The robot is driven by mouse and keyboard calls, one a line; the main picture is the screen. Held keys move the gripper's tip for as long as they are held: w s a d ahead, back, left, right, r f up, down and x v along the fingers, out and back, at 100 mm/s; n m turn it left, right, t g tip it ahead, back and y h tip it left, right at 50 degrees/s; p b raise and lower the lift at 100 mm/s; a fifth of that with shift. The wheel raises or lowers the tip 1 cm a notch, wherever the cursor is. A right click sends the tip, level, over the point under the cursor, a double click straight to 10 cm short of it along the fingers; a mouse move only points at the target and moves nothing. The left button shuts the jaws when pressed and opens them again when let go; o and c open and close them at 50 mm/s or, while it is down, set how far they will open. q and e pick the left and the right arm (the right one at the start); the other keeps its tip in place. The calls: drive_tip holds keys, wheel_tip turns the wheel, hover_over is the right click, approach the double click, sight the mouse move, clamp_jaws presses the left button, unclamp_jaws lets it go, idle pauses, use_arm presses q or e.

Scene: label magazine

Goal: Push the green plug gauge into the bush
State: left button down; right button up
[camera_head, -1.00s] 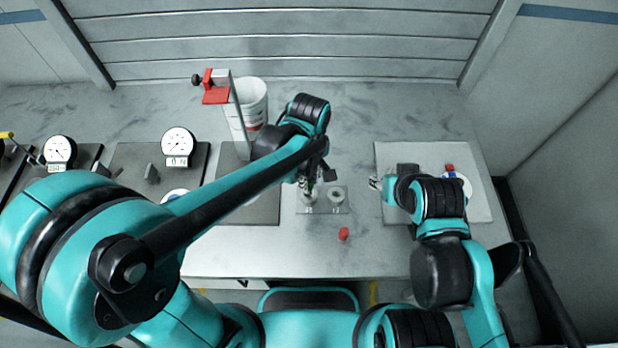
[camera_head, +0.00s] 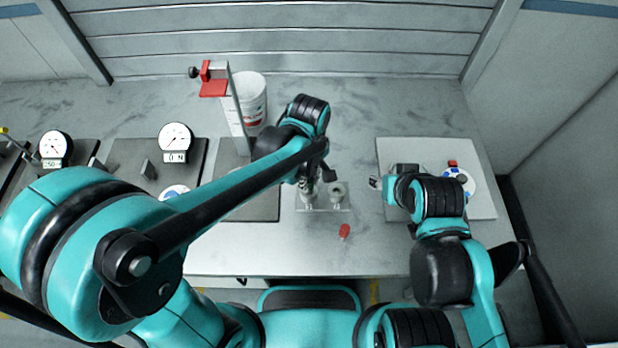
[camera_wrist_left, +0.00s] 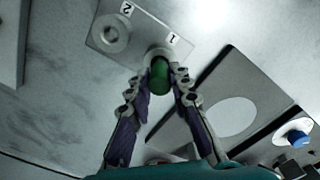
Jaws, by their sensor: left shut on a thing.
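The green plug gauge (camera_wrist_left: 160,75) shows in the left wrist view, upright between the fingers of my left gripper (camera_wrist_left: 163,80), which is shut on it. Its far end meets the bush marked 1 (camera_wrist_left: 152,51); how deep it sits is hidden by the gauge itself. A second bush, marked 2 (camera_wrist_left: 110,34), stands empty beside it on the same clear plate (camera_head: 325,208). In the head view my left gripper (camera_head: 308,183) is over the left bush, and the gauge is hidden. My right gripper (camera_head: 376,183) hangs near the white board, too small to read.
A pale board (camera_head: 430,150) at the right carries a round dial piece and a red part (camera_head: 452,163). A red piece (camera_head: 344,231) lies in front of the plate. A red-clamped stand (camera_head: 235,110), a white tub (camera_head: 253,95) and dial gauges (camera_head: 175,137) stand left and behind.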

use_arm(q)
drive_tip(key=shift+f+b, duration=0.6)
drive_tip(key=shift+f, duration=0.2)
drive_tip(key=c, duration=1.3)
unclamp_jaws()
drive_tip(key=shift+r, duration=0.1)
wheel_tip(320, 180, up, 12)
drive_tip(key=shift+f, duration=0.1)
drive_tip(key=s+a+f+m+t+b, duration=0.1)
drive_tip(key=a+f+m+t, duration=0.1)
drive_tip(key=a, duration=0.4)
drive_tip(key=s+a+f+m+t+b, duration=0.1)
drive_tip(key=s+a+f+m+t, duration=0.1)
drive_tip(key=a+m, duration=0.2)
drive_tip(key=s+a+f+m+t, duration=0.1)
drive_tip(key=s+a+m+t, duration=0.1)
drive_tip(key=a, duration=0.5)
drive_tip(key=shift+a+f+m+t+b, duration=0.4)
drive_tip(key=shift+m+t, duration=0.1)
